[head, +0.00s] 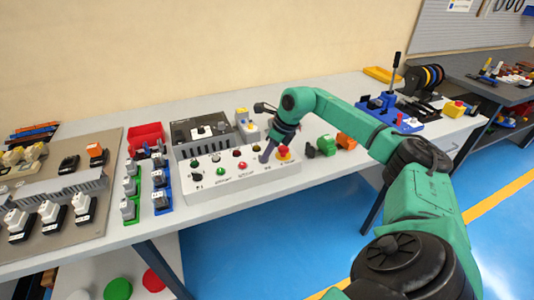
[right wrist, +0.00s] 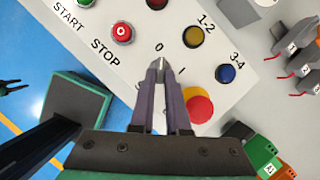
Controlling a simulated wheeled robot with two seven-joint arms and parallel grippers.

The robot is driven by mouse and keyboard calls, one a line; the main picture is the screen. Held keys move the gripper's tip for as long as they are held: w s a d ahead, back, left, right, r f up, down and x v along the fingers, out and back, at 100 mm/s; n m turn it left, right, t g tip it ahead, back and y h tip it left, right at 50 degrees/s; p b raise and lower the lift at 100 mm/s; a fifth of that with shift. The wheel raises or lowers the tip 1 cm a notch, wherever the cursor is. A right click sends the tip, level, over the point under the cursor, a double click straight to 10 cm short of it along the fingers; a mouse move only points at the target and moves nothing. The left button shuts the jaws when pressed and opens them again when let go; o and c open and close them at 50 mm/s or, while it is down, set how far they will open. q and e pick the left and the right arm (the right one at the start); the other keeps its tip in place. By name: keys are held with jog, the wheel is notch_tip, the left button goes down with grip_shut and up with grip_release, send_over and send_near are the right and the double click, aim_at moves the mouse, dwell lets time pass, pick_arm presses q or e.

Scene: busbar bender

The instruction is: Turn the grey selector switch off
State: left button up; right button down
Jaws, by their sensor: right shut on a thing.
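The grey selector switch (right wrist: 158,66) is on the sloped white control panel (head: 222,184), between the marks 0 and I. My right gripper (head: 265,157) is over the panel, left of the red mushroom button. In the right wrist view its two fingers (right wrist: 160,68) close on the switch's grey handle. The fingers hide most of the switch, so I cannot tell for sure which mark the handle points to. In the head view the gripper hides the switch. My left gripper is not in view.
The red mushroom button (right wrist: 197,105) is close beside the right finger. A blue button (right wrist: 226,74), a yellow button (right wrist: 193,37) and a red stop button (right wrist: 121,32) are nearby. Green and orange blocks (head: 335,143) stand right of the panel. A red bin (head: 146,136) is to its left.

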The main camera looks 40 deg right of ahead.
jog(key=shift+w+d+r+n, duration=0.1)
jog(key=shift+n, duration=0.5)
jog(key=c, duration=0.9)
grip_release()
jog(key=v, duration=1.4)
jog(key=shift+d+r, duration=0.25)
jog(key=shift+d, duration=0.05)
